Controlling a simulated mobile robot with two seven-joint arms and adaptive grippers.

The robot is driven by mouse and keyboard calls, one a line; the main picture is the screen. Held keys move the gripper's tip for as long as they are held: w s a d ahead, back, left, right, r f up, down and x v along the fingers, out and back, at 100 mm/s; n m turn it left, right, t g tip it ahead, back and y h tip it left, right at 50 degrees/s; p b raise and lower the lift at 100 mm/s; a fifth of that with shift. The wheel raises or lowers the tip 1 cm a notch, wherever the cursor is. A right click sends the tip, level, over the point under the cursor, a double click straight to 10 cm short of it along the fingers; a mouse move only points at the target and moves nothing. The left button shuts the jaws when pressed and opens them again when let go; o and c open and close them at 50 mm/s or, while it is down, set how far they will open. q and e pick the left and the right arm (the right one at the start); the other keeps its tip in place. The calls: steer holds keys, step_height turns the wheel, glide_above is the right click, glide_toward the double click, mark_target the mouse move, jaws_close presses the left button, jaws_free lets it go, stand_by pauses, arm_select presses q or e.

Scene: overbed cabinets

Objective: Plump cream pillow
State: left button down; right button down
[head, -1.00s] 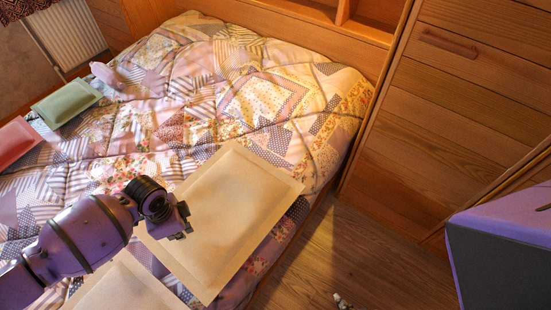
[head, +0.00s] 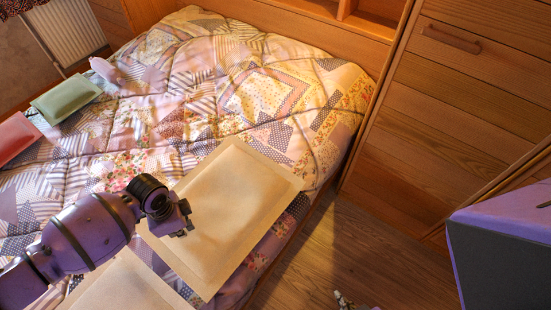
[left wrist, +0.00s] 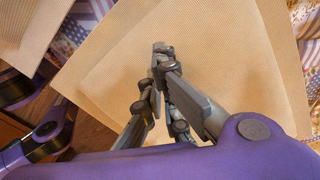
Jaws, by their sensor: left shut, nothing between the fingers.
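A cream pillow (head: 235,200) lies flat on the near right part of the quilted bed. A second cream pillow (head: 125,285) lies nearer, cut off by the bottom edge. My left gripper (head: 186,230) is over the left side of the first pillow. In the left wrist view, my left gripper (left wrist: 160,48) has its fingers together with nothing between them, against the cream pillow surface (left wrist: 225,55). I cannot tell whether the fingertips touch the cloth. A small metallic part at the bottom edge of the head view looks like the tip of my right gripper (head: 343,300); its fingers are mostly cut off.
The bed has a patchwork quilt (head: 150,105). A green pillow (head: 66,98), a red pillow (head: 15,137) and a small pink object (head: 104,70) lie at its left. A wooden cabinet (head: 455,105) stands at the right. Bare wooden floor (head: 350,240) lies between bed and cabinet.

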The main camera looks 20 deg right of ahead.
arm_select(q)
steer(key=shift+f, duration=0.25)
arm_select(e)
steer(key=shift+f, duration=0.25)
